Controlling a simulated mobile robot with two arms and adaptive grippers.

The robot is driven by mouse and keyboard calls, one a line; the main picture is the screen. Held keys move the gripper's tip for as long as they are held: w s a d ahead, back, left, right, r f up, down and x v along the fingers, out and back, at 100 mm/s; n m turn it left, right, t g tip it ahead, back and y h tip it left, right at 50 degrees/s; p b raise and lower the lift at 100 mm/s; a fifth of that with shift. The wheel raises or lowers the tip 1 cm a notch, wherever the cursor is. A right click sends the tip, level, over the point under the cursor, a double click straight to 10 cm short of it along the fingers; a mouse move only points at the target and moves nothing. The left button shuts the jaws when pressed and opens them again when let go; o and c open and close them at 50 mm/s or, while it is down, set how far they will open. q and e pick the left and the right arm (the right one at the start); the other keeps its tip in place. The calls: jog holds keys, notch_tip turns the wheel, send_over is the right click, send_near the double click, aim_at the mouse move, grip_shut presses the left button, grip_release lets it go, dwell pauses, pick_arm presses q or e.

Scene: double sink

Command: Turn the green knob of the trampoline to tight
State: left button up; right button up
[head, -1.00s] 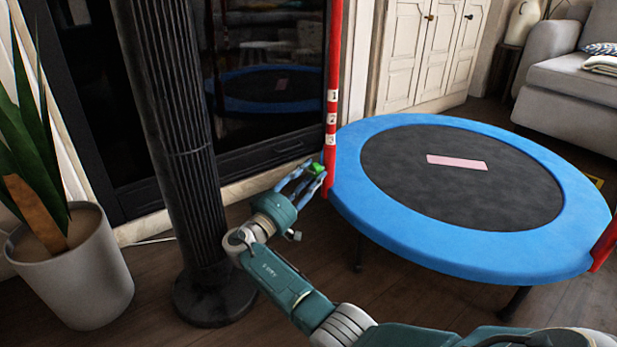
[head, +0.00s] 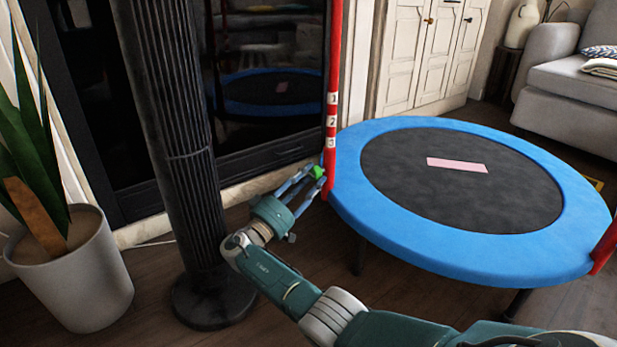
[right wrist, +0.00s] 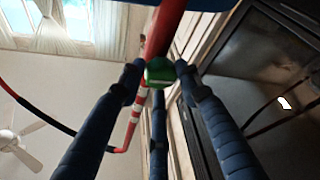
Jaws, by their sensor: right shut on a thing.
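The green knob (head: 317,172) sits on the red pole at the left edge of the blue-rimmed trampoline (head: 395,232). My right gripper (head: 311,178) has its fingers around the knob and is shut on it. In the right wrist view the green knob (right wrist: 158,72) lies between the fingers of my right gripper (right wrist: 158,80), on the red pole (right wrist: 133,125). The pole (head: 331,110) carries white labels 1, 2 and 3 above the knob. Which way the knob points cannot be told. My left gripper is not in view.
A dark tower fan (head: 180,150) stands left of my right arm, with a potted plant (head: 75,270) farther left. A dark glass-fronted cabinet (head: 265,100) is behind. A grey sofa (head: 575,85) stands at the back right. Bare wooden floor (head: 150,300) lies between plant and fan.

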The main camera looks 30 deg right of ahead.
jog(key=o, duration=1.1)
jog(key=shift+s+d+f, duration=0.1)
jog(key=shift+d+f, duration=0.1)
jog(key=shift+d, duration=0.05)
jog(key=shift+a, duration=0.2)
jog(key=shift+v, duration=3.6)
